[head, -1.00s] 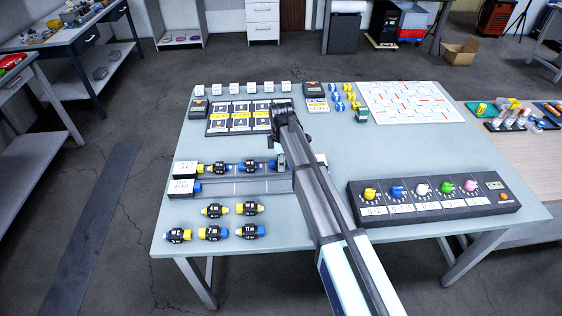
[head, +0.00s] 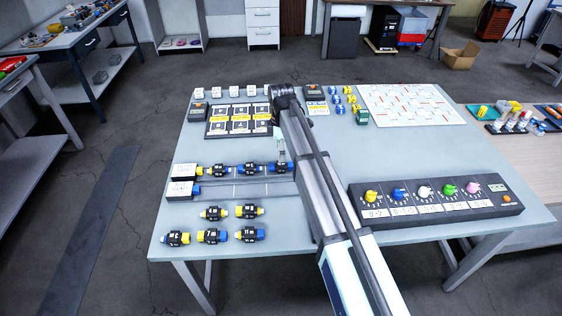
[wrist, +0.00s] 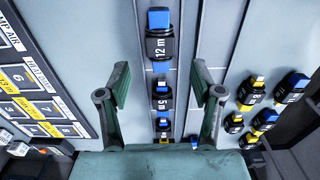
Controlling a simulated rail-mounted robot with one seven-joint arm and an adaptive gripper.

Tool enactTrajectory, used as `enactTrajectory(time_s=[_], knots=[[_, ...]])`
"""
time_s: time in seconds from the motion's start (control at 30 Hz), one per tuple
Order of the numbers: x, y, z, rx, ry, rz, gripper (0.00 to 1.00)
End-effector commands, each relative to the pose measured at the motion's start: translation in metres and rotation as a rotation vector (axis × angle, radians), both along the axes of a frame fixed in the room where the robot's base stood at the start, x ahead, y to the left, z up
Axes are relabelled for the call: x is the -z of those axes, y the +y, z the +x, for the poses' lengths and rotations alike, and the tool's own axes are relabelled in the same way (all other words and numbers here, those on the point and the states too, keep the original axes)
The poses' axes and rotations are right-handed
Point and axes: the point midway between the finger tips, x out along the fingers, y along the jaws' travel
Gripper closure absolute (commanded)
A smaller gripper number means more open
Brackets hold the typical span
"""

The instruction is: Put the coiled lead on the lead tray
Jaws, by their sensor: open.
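The coiled leads are black coils with blue or yellow ends. Three lie in a row on the back lane of the lead tray (head: 235,190), a long strip with two lanes. The rightmost coiled lead (head: 279,168), with blue ends, reads 12 m in the wrist view (wrist: 160,47). A coil reading 5 m (wrist: 163,98) lies beside it. Several more coiled leads (head: 212,235) lie on the table in front of the tray. My gripper (wrist: 160,82) is open and empty, with its fingers apart above the back lane; in the head view my arm partly hides it.
A black card panel (head: 237,121) lies behind the tray. White label blocks (head: 185,171) stand at the tray's left end. A knob box (head: 435,198) is at the right, and a white patterned board (head: 410,104) lies at the back right. The tray's front lane looks mostly clear.

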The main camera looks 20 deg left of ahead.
Motion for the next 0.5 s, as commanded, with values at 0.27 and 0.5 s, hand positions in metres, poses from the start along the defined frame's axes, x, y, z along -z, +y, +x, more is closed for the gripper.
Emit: enactTrajectory(time_s=[0.27, 0.5], knots=[[-0.039, 0.000, 0.001, 0.000, -0.001, 0.000, 0.34], [-0.049, 0.000, 0.000, 0.000, 0.001, 0.000, 0.34]])
